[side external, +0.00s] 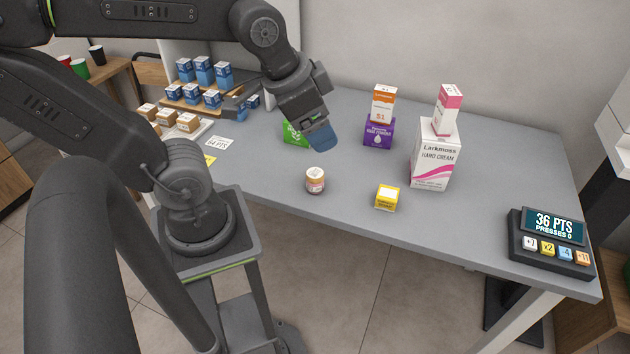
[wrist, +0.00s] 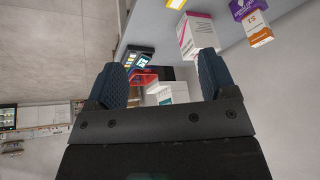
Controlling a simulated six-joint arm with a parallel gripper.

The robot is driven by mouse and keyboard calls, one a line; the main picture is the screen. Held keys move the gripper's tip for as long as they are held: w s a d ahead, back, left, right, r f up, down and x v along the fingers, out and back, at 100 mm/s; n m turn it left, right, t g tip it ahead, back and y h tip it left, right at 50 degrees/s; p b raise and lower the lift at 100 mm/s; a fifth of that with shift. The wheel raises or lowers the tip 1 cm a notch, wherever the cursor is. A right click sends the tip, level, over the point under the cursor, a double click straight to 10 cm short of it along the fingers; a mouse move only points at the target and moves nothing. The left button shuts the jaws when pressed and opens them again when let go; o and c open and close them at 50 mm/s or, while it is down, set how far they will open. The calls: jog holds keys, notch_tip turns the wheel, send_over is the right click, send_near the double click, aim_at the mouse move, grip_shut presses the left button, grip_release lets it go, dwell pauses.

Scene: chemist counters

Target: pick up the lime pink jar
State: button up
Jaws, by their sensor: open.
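A small jar (side external: 315,181) with a white top and a pinkish, orange-tan body stands upright on the grey counter near its front edge, in the side view. I cannot pick it out in the wrist view. My gripper (side external: 322,138) is above and behind the jar, apart from it, near a green box. In the wrist view its two blue fingers are spread with nothing between them, so my gripper (wrist: 165,75) is open and empty.
A green box (side external: 295,134) stands by my gripper. A yellow box (side external: 387,197) stands right of the jar. A purple box (side external: 378,133) bears an orange-white box (side external: 383,104). A hand cream box (side external: 434,155) bears a pink-white box (side external: 447,109). A points display (side external: 553,241) sits far right.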

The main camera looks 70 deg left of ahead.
jog(key=w+a+f+m+g, duration=0.3)
jog(key=w+a+f+m, duration=0.2)
jog(key=a+f+m, duration=0.3)
jog(key=m+g, duration=0.2)
jog(key=m, duration=0.9)
send_over(315, 182)
jog(key=w+a, duration=0.1)
jog(key=a, duration=0.1)
notch_tip(315, 182, down, 7)
notch_tip(315, 182, down, 14)
jog(key=shift+r, duration=0.1)
jog(key=c, duration=1)
